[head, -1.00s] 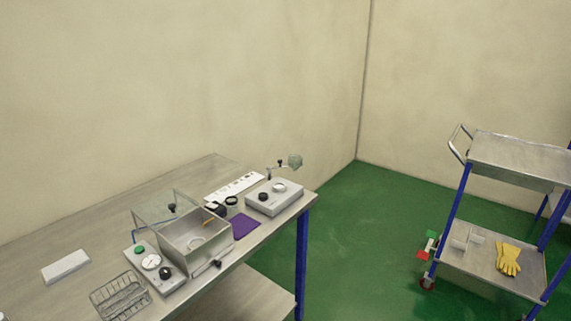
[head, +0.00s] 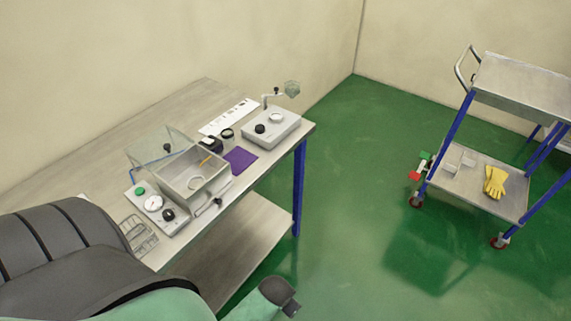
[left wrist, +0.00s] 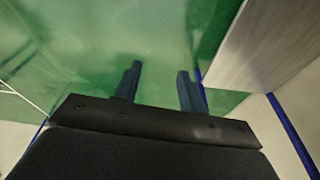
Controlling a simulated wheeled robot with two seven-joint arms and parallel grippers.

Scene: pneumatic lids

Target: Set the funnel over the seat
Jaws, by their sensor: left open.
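A translucent pale-green funnel (head: 292,88) hangs on a thin jointed arm (head: 274,96) above the back right of the table. A light round seat (head: 277,118) lies on top of the grey box (head: 270,130) below, beside a black knob (head: 260,128). The funnel is to the right of the seat and apart from it. In the left wrist view my left gripper (left wrist: 160,72) is open and empty over green floor, far from the funnel. My right gripper is not in view.
A clear-lidded metal chamber (head: 192,180) with gauge and knobs stands left of the box. A purple mat (head: 240,160), a white strip (head: 229,117) and a wire basket (head: 139,234) lie on the table (head: 150,115). A trolley (head: 478,170) holds yellow gloves (head: 495,182). Open floor lies between.

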